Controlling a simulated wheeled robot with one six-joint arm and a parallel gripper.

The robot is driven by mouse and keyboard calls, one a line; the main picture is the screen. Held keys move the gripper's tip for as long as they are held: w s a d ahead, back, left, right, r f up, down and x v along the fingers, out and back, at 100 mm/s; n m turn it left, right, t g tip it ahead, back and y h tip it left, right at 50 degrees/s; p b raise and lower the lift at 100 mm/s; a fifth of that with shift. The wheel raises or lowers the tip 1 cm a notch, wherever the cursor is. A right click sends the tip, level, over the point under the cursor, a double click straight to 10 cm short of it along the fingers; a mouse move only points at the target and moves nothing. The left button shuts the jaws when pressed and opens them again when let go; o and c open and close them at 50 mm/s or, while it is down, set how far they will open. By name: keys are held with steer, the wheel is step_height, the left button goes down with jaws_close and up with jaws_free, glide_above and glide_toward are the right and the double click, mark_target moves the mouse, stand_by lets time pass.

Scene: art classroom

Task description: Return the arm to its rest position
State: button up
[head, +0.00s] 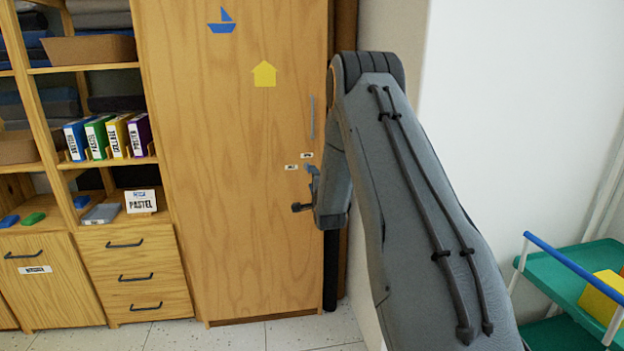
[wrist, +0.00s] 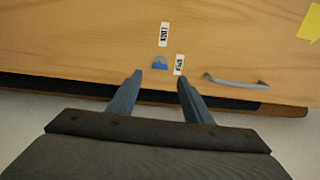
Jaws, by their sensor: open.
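My arm (head: 410,190) rises from the lower right in the head view, bends at the top and hangs down in front of the tall wooden cabinet's door (head: 215,150). My gripper (wrist: 160,77) is open and empty in the wrist view, its two blue-grey fingers apart and pointing at the door. A small blue knob (wrist: 160,65) on the door shows between and just beyond the fingertips. I see no contact. In the head view the gripper end is small and partly hidden by the arm.
A grey door handle (head: 312,118) is close to my arm. Two small labels (head: 307,155) sit near the knob. Shelves (head: 95,68) with books and drawers (head: 135,275) stand left. A green cart (head: 565,275) stands right. Some floor (head: 240,338) is clear in front.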

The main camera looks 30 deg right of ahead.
stand_by(0.4)
steer(key=s+a+n+g+y+p, duration=0.35)
steer(key=s+a+n+g, duration=0.55)
steer(key=s+a, duration=0.7)
steer(key=s+a+n+g, duration=0.2)
steer(key=s+a+n, duration=0.1)
steer(key=s, duration=0.8)
steer(key=s+a+r+n+g+y+p, duration=0.1)
steer(key=s+a+n+g, duration=0.2)
steer(key=s, duration=0.9)
steer(key=s+a+r+n+g, duration=0.1)
steer(key=s+a+n+g, duration=0.2)
steer(key=s+n, duration=0.3)
steer(key=s+a, duration=0.1)
steer(key=s, duration=0.4)
steer(key=shift+s, duration=0.2)
steer(key=shift+y, duration=0.25)
